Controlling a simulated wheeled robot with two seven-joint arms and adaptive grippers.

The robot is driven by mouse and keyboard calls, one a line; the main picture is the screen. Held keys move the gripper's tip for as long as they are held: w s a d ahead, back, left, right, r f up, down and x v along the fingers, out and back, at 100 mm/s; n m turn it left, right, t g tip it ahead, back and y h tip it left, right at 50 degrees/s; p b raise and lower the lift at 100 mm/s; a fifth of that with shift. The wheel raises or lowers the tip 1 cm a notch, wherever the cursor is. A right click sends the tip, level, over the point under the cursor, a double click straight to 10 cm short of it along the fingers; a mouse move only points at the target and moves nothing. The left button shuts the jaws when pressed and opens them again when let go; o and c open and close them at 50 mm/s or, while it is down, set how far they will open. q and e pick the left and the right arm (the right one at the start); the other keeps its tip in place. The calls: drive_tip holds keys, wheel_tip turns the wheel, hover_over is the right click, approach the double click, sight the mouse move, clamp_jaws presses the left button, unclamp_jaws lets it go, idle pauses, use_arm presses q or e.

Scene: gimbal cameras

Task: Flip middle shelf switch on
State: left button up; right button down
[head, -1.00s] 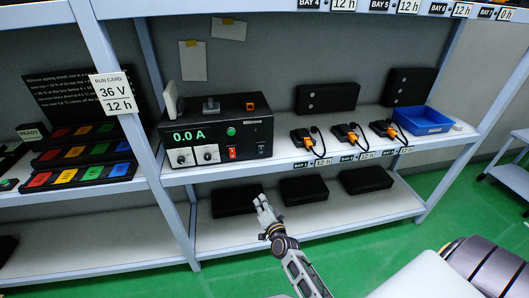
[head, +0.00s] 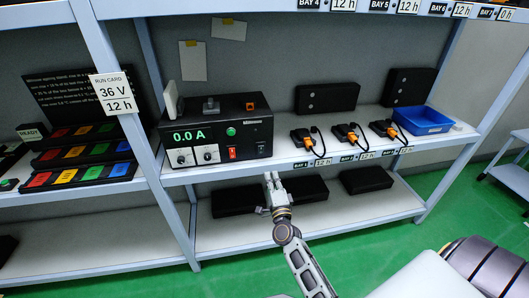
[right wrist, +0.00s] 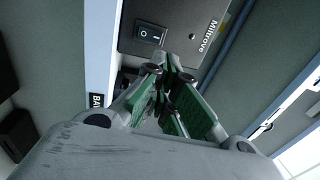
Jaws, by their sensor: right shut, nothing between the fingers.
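The middle shelf (head: 300,165) holds a black power unit (head: 215,108) with a green "0.0 A" display. Its front has a lit red switch (head: 232,152) and a small dark switch (head: 261,149) at the right end. In the right wrist view a black rocker switch (right wrist: 150,33) marked with a line and a circle sits on a dark panel lettered "Miltrove"; I cannot tell its position surely. My right gripper (head: 272,177) is shut and empty, just below and right of the unit's front, apart from the switches. It also shows in the right wrist view (right wrist: 170,65). My left gripper is not in view.
Several black boxes (head: 366,180) lie on the lower shelf. Right of the unit stand three chargers (head: 302,138) with orange plugs and a blue tray (head: 422,120). A shelf upright (head: 128,130) with a run card (head: 113,93) stands left of the unit.

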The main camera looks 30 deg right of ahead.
drive_tip(key=shift+w, duration=0.2)
approach(263, 146)
drive_tip(key=shift+p+x, duration=1.05)
drive_tip(key=shift+x, duration=2.5)
drive_tip(key=shift+w+d+r, duration=0.1)
drive_tip(key=shift+w+r, duration=0.15)
drive_tip(key=shift+w, duration=0.2)
drive_tip(key=shift+f, duration=0.1)
drive_tip(key=shift+s, duration=0.1)
